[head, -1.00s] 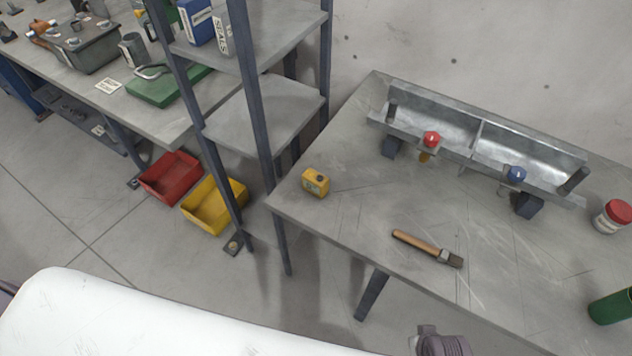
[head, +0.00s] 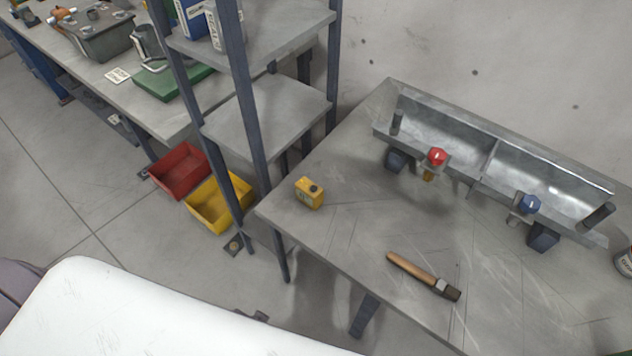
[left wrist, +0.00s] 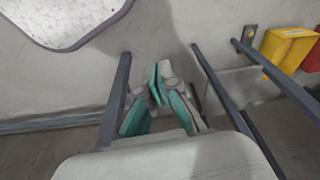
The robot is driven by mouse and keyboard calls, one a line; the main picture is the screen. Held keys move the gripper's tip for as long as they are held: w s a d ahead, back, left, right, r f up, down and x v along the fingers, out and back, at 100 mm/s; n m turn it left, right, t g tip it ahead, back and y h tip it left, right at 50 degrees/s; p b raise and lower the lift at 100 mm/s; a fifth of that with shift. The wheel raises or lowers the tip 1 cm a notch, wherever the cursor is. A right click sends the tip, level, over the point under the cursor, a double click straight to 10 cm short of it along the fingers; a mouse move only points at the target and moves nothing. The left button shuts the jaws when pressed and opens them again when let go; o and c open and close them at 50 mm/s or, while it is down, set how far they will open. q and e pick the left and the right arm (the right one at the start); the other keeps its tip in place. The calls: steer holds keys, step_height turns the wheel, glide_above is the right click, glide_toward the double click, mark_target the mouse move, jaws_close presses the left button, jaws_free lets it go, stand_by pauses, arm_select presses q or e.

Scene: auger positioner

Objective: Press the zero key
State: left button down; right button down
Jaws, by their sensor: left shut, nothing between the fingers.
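No zero key or keypad can be made out in either view. My left gripper (left wrist: 159,80) shows in the left wrist view with its teal-padded fingers together and nothing between them. It is over open space among dark posts, apart from any surface. Neither gripper shows in the head view. My right gripper is out of sight.
Red (head: 180,168) and yellow (head: 218,203) bins lie below.

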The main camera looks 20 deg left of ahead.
arm_select(q)
steer(key=w+r+t+h, duration=0.1)
steer(key=w+r+t, duration=0.3)
steer(key=r, duration=0.9)
steer(key=w+d+r+m+t+h+p, duration=0.1)
steer(key=w+r+t, duration=0.3)
steer(key=w+r, duration=0.4)
steer(key=w+r+t+h, duration=0.3)
steer(key=w+r, duration=0.3)
steer(key=r, duration=1.2)
steer(key=shift+d+m+t, duration=0.3)
steer(key=shift+m+t, duration=0.1)
steer(key=shift+t, duration=0.1)
steer(key=shift+w, duration=0.1)
steer(key=p, duration=0.3)
glide_above(309, 193)
step_height(309, 193, down, 2)
steer(key=shift+s+f, duration=0.15)
steer(key=shift+f, duration=0.95)
steer(key=shift+s+f, duration=0.15)
steer(key=shift+f, duration=0.95)
